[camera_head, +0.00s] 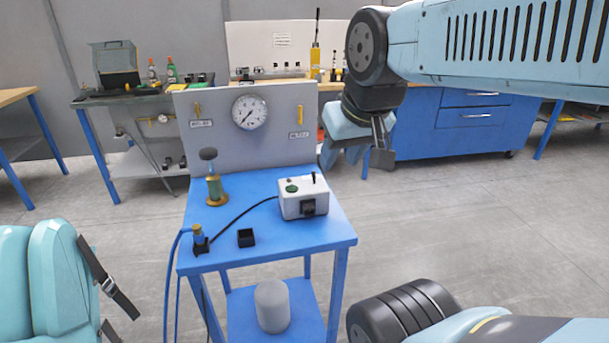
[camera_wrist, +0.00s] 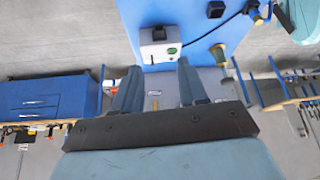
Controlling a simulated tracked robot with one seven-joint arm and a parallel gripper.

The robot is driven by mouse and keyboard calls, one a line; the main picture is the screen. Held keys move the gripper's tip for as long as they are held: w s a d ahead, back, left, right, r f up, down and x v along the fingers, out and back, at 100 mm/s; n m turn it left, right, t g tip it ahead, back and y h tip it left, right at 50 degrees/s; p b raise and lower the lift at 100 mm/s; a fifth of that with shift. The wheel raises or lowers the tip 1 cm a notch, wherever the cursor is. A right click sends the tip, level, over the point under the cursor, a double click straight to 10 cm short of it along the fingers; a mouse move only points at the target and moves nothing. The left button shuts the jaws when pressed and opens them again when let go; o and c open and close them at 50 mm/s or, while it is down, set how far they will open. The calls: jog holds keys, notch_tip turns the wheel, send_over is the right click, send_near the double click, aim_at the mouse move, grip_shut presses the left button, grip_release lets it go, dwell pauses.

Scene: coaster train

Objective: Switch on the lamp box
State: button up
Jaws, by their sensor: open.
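The lamp box (camera_head: 293,204) is a white box on the blue cart table (camera_head: 325,236). Its top carries a green round part (camera_head: 292,188) and a small black lever (camera_head: 314,178). A black part (camera_head: 308,207) sits on its front face. My gripper (camera_head: 350,158) is open and empty, above and to the right of the box, apart from it. In the wrist view the lamp box (camera_wrist: 148,54) shows beyond the spread fingers (camera_wrist: 158,72), with its green part (camera_wrist: 172,50). Whether the green part is lit, I cannot tell.
A grey panel with a gauge (camera_head: 249,112) stands at the table's back. A brass valve with a dark knob (camera_head: 214,190) stands left of the box.

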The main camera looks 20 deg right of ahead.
jog(key=shift+w, duration=0.15)
jog(key=c, duration=0.3)
jog(key=shift+w+d, duration=0.1)
jog(key=shift+w, duration=0.2)
jog(key=shift+c, duration=0.7)
jog(key=w, duration=0.1)
jog(key=w+d+n+g, duration=0.1)
jog(key=w, duration=0.1)
jog(key=w+g+y, duration=0.1)
jog(key=w, duration=0.1)
jog(key=shift+w+d+f+n, duration=0.1)
jog(key=shift+w+d+n, duration=0.05)
jog(key=shift+d+n, duration=0.25)
grip_shut()
jog(key=w+d+f+n+g+y, duration=0.1)
jog(key=w+d+f+n+y, duration=0.1)
jog(key=w+d, duration=0.5)
jog(key=w+d+f+n+g+y, duration=0.1)
jog(key=w+d+f+n+y, duration=0.2)
jog(key=w+d+f, duration=0.4)
jog(key=shift+w+d+y, duration=0.5)
jog(key=shift+w+d, duration=0.15)
jog(key=shift+w, duration=1.4)
jog(key=shift+f, duration=0.1)
